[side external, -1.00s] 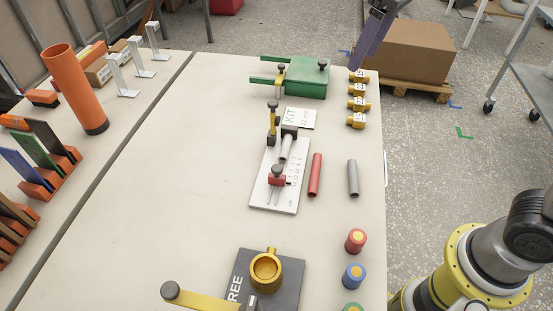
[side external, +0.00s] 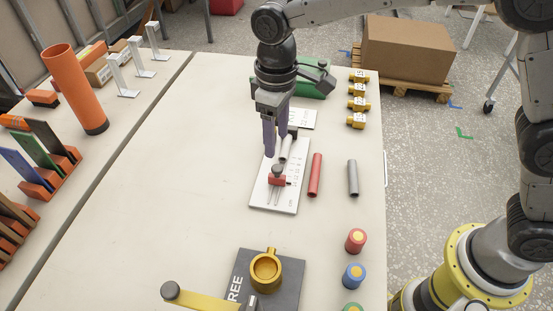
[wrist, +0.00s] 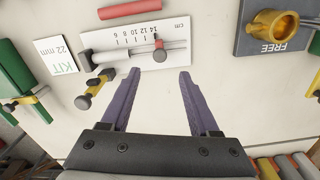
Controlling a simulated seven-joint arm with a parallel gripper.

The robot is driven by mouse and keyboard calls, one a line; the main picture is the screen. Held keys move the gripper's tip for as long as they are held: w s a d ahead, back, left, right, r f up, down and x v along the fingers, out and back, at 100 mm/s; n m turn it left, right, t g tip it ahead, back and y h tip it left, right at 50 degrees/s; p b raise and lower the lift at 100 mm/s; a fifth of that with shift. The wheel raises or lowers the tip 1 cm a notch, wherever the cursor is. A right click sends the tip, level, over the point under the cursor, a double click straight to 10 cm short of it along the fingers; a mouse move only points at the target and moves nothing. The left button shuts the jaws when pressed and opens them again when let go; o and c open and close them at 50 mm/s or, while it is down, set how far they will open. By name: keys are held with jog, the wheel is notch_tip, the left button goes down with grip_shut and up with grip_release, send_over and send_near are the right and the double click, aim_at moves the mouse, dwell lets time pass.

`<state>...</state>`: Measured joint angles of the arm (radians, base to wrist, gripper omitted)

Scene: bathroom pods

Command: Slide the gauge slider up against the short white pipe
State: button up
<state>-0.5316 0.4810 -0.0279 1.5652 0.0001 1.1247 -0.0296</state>
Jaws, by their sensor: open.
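The gauge slider (side external: 277,181) is a red block with a dark knob on the white gauge plate (side external: 261,195), toward its near end. The short white pipe (side external: 284,150) lies on the plate's far half, with a gap between it and the slider. My gripper (side external: 276,150) is above the plate's far left part, pointing down, and partly hides the far end. The pipe (wrist: 112,56) lies left of the slider there.
A red pipe (side external: 316,175) and a grey pipe (side external: 352,178) lie right of the plate. A yellow-and-black clamp (wrist: 96,84) stands by the plate's far end. A green block (side external: 312,85) is behind. A FREE plate (side external: 287,290) is in front. The table left of the gauge is clear.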

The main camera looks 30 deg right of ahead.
aim_at(276, 167)
notch_tip(276, 167, down, 8)
jog(key=shift+r, duration=0.15)
dwell(0.3)
grip_shut()
dwell(1.3)
